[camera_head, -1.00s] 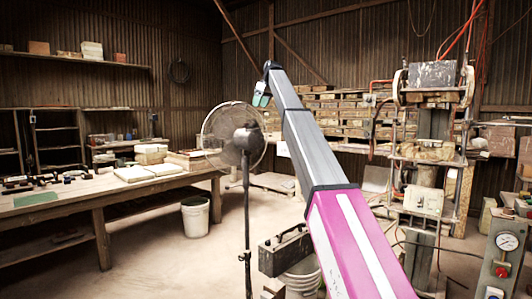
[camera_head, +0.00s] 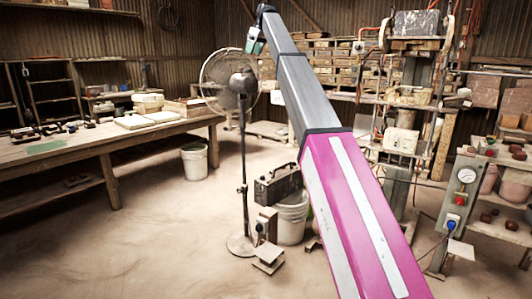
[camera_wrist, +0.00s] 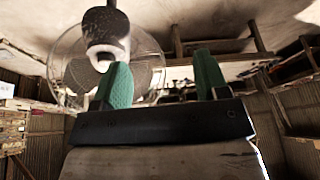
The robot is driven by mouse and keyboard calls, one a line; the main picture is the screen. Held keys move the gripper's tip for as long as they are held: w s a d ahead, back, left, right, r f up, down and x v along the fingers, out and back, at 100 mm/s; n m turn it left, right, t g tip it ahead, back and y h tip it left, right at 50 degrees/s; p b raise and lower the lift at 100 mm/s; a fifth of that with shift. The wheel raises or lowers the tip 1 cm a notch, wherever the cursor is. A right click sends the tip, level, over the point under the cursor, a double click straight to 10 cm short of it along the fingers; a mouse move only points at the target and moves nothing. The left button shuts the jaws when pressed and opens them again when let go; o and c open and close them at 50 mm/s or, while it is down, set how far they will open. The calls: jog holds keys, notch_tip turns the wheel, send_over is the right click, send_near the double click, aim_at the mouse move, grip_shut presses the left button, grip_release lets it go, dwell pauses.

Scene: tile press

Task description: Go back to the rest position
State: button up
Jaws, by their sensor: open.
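My gripper (camera_wrist: 160,85) has two green fingers. In the wrist view they stand well apart with nothing between them. In the head view my gripper (camera_head: 254,40) is small, at the far end of my raised grey and magenta arm, high in the picture. It appears up by the head of the standing fan. The fan (camera_wrist: 107,45) also shows in the wrist view, behind the left finger. I cannot tell the exact distance between the gripper and the fan.
A long wooden workbench (camera_head: 75,155) stands at left, with a white bucket (camera_head: 194,161) by its end. The fan's pole (camera_head: 243,170) stands left of my arm. The tile press (camera_head: 405,100) and a gauge panel (camera_head: 459,195) are at right. The floor at front left is clear.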

jog(key=s+d+f+m+h, duration=0.15)
jog(key=s+d+f, duration=0.3)
jog(key=f, duration=1.15)
jog(key=s+d+f+m, duration=0.3)
jog(key=s+d+f, duration=0.15)
jog(key=f, duration=1.15)
jog(key=s+d+f+m, duration=0.2)
jog(key=s+d+f, duration=0.25)
jog(key=f, duration=1.15)
jog(key=s+d+f+m, duration=0.1)
jog(key=s+d+f, duration=0.2)
jog(key=s+f, duration=0.7)
jog(key=s+d+f+m+g+h, duration=0.1)
jog(key=s+d+f, duration=0.3)
jog(key=s+f, duration=0.6)
jog(key=s+d+f+m+g+h, duration=0.1)
jog(key=s+d+f+m, duration=0.2)
jog(key=s+f, duration=0.7)
jog(key=s+d, duration=0.1)
jog(key=s, duration=0.6)
jog(key=shift+s, duration=0.25)
